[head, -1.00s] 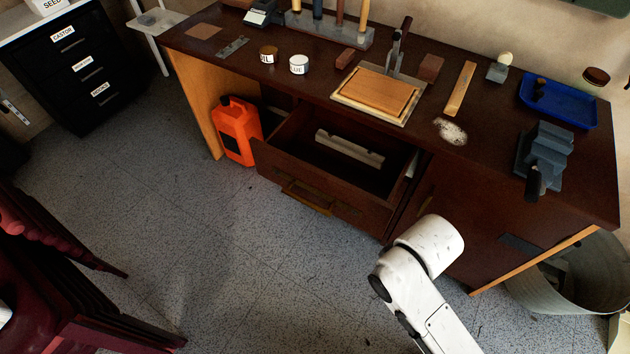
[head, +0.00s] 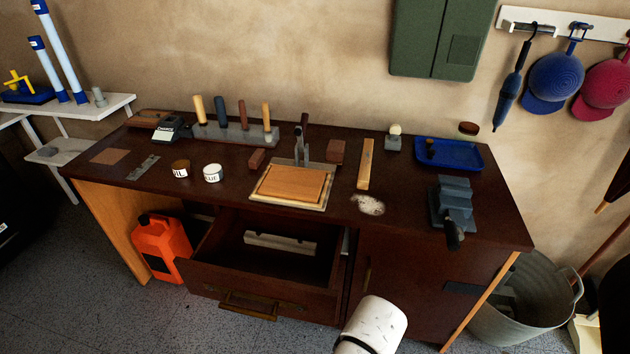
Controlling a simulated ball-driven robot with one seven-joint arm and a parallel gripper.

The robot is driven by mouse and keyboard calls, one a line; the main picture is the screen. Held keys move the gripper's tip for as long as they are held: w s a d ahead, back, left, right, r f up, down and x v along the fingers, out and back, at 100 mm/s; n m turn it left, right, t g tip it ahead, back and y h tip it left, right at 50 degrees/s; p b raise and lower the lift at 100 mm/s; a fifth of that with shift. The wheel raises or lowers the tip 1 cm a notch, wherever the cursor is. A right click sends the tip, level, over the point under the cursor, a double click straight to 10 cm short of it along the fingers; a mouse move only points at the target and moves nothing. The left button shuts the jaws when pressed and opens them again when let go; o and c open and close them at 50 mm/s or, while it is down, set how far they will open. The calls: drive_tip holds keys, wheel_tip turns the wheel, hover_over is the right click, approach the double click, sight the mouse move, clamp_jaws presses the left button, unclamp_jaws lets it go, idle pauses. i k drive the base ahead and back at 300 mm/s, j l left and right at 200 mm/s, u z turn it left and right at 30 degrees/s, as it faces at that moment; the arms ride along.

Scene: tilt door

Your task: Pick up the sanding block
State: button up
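Two small reddish-brown blocks lie on the dark workbench top (head: 230,185). One block (head: 257,159) is left of the wooden board with the clamp, and the other block (head: 336,150) is right of the clamp. I cannot tell for sure which is the sanding block. A flat brown sheet (head: 109,156) like sandpaper lies at the left end. Only a white link of my arm shows at the bottom edge, in front of the bench. My gripper is out of view.
The drawer (head: 235,304) stands open with a long pale bar (head: 280,243) inside. A wooden board (head: 292,183), a blue tray (head: 448,154), a grey vise (head: 454,204), a tool rack (head: 235,134) and two jars stand on the bench. An orange can (head: 162,248) is below.

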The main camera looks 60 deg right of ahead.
sight(335, 154)
drive_tip(key=i+j, duration=0.5)
drive_tip(key=i+j+z, duration=0.1)
drive_tip(key=i+j, duration=0.2)
drive_tip(key=i+j+z, duration=0.1)
drive_tip(key=i+j, duration=0.15)
drive_tip(key=j, duration=0.2)
drive_tip(key=i+j+z, duration=0.25)
drive_tip(key=i+j, duration=0.25)
drive_tip(key=j, duration=0.3)
drive_tip(key=z, duration=0.85)
